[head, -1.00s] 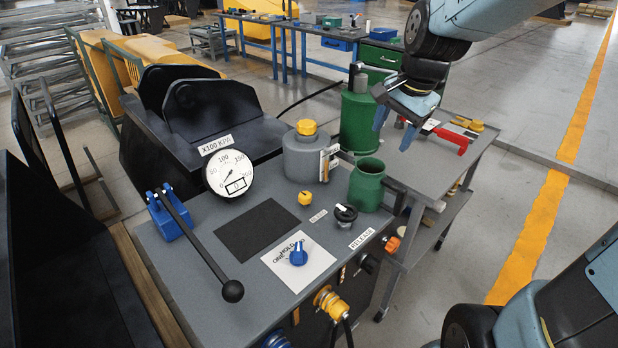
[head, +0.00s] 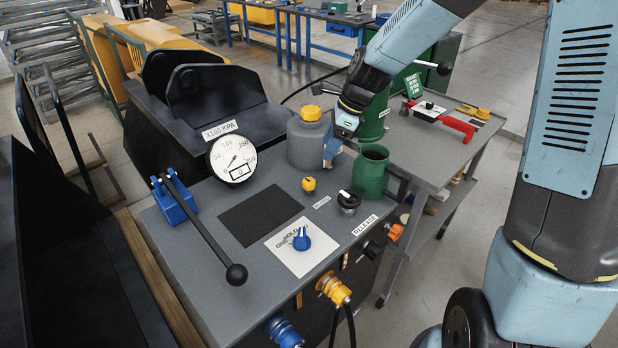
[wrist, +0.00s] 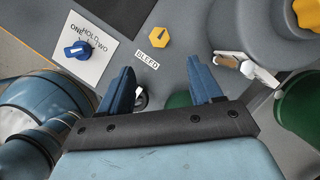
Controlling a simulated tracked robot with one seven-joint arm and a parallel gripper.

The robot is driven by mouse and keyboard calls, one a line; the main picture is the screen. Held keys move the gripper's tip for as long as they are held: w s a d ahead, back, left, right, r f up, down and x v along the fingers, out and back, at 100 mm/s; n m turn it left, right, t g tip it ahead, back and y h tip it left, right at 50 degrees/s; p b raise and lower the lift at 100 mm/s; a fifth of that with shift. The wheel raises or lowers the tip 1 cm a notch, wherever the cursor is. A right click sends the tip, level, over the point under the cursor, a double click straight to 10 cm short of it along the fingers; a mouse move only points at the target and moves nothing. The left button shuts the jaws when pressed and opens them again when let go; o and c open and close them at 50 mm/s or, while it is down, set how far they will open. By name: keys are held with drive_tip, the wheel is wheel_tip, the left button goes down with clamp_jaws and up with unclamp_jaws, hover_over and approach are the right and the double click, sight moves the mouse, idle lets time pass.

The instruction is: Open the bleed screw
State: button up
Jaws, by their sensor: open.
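The bleed screw is a small yellow knob (head: 309,184) on the grey panel top, beside the BLEED label (head: 322,202). In the wrist view the yellow knob (wrist: 159,38) lies ahead of the fingertips, with the label (wrist: 147,59) between it and me. My gripper (head: 331,158) is above the panel, in front of the grey canister, to the right of and higher than the knob. In the wrist view its two blue fingers (wrist: 160,66) are apart with nothing held between them. The knob is fully visible and not touched.
A black knob (head: 349,201) by the RELEASE label and a green cup (head: 371,174) stand right of the bleed screw. The grey yellow-capped canister (head: 308,142) is behind it. A blue selector (head: 301,239), a gauge (head: 233,159) and a long black lever (head: 206,231) are nearby.

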sight(309, 180)
drive_tip(key=x, duration=1.3)
drive_tip(key=shift+d, duration=0.1)
drive_tip(key=shift+r, duration=0.1)
drive_tip(key=shift+c, duration=0.2)
